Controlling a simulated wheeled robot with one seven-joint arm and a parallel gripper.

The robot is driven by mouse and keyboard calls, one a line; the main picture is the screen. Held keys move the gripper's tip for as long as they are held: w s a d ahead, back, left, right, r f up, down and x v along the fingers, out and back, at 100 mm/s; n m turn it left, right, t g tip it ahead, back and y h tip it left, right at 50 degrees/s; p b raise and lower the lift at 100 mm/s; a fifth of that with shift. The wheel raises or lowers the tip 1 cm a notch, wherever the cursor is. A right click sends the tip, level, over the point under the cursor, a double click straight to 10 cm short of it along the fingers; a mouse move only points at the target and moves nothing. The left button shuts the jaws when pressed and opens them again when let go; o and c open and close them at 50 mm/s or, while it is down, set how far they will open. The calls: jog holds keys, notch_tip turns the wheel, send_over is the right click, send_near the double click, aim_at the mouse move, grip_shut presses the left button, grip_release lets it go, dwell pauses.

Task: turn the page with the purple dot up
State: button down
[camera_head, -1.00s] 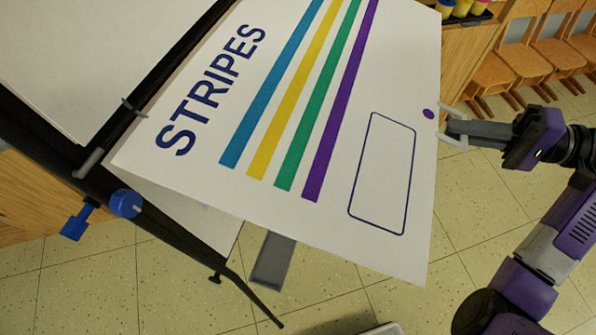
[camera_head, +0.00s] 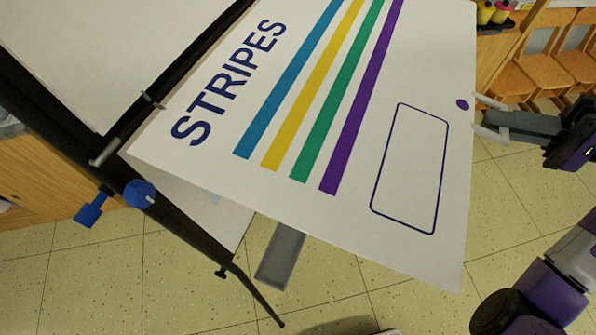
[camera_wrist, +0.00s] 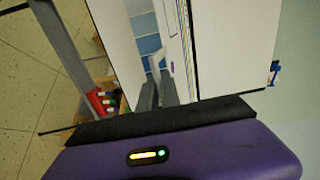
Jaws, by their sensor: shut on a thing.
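The page (camera_head: 330,215) is white, with the word STRIPES, several coloured stripes and an empty outlined box. It is tilted and lifted off the easel, still joined along its left edge at the rings (camera_head: 152,100). The purple dot (camera_head: 462,104) is near its right edge. My gripper (camera_head: 481,115) is shut on that edge, just right of the dot. In the wrist view, my gripper (camera_wrist: 158,80) reaches to the page (camera_wrist: 180,50), which is seen nearly edge-on. The gripped spot is small and unclear there.
The black easel frame (camera_head: 175,222) has a blue knob (camera_head: 139,194) and a grey ledge (camera_head: 280,257) beneath the page. Another white sheet (camera_head: 80,60) lies left of the rings. Wooden chairs (camera_head: 545,50) stand at the back right. Tiled floor is open below.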

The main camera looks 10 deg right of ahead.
jog(key=shift+s+r, duration=0.1)
jog(key=shift+r, duration=4.6)
jog(key=shift+r, duration=0.1)
notch_tip(320, 180, up, 9)
jog(key=w+a, duration=0.1)
jog(key=shift+a+r, duration=0.1)
jog(key=shift+r, duration=0.05)
jog(key=w+a+r, duration=0.2)
jog(key=a+r, duration=0.1)
jog(key=r, duration=0.5)
jog(key=shift+r, duration=0.25)
jog(key=w+a+r, duration=0.3)
jog(key=a+r, duration=0.1)
jog(key=r, duration=0.3)
jog(key=shift+a+r, duration=0.25)
jog(key=shift+r, duration=0.15)
